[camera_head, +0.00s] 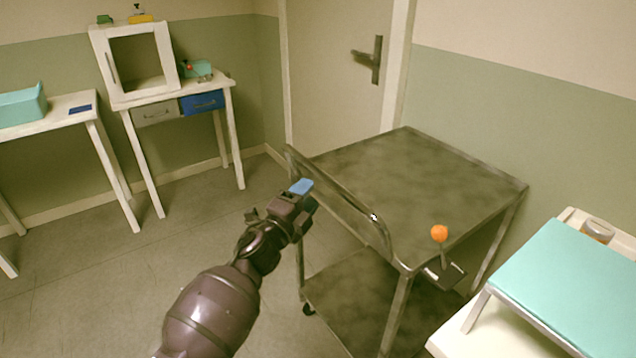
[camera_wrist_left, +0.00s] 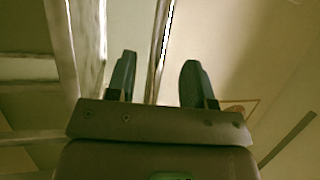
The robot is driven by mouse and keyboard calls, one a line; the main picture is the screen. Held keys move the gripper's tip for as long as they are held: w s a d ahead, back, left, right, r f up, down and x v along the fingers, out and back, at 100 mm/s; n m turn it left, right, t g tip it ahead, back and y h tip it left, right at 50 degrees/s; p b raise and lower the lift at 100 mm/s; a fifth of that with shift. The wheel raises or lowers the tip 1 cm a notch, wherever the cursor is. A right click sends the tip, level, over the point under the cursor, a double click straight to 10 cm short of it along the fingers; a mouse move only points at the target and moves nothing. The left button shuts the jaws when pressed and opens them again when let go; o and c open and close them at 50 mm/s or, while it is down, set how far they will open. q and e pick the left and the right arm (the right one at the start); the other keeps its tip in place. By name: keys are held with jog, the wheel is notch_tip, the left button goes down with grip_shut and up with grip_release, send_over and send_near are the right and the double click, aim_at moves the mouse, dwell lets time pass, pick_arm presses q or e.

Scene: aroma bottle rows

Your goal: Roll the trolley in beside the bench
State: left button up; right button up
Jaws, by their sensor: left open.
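The grey metal trolley (camera_head: 430,180) stands in front of the door, with a flat top, a lower shelf (camera_head: 350,285) and a curved handle rail (camera_head: 345,195) along its left side. A lever with an orange ball (camera_head: 439,233) is at its near corner. My left gripper (camera_head: 297,192) is open and empty, just left of the rail. In the left wrist view its two dark fingers (camera_wrist_left: 158,82) are apart, and a thin metal bar (camera_wrist_left: 160,45) shows in the gap; I cannot tell how deep it sits between them. My right gripper is not in view.
A white bench with a teal board (camera_head: 575,280) is at the near right, close to the trolley. A white table (camera_head: 180,100) with drawers and a cabinet frame (camera_head: 145,93) stands back left, beside another holding a teal box (camera_head: 22,104). The floor (camera_head: 210,230) between is clear.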

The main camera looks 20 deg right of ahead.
pick_arm(q)
jog(key=v, duration=0.3)
jog(key=shift+s+a+f+p, duration=0.1)
jog(key=shift+p, duration=0.2)
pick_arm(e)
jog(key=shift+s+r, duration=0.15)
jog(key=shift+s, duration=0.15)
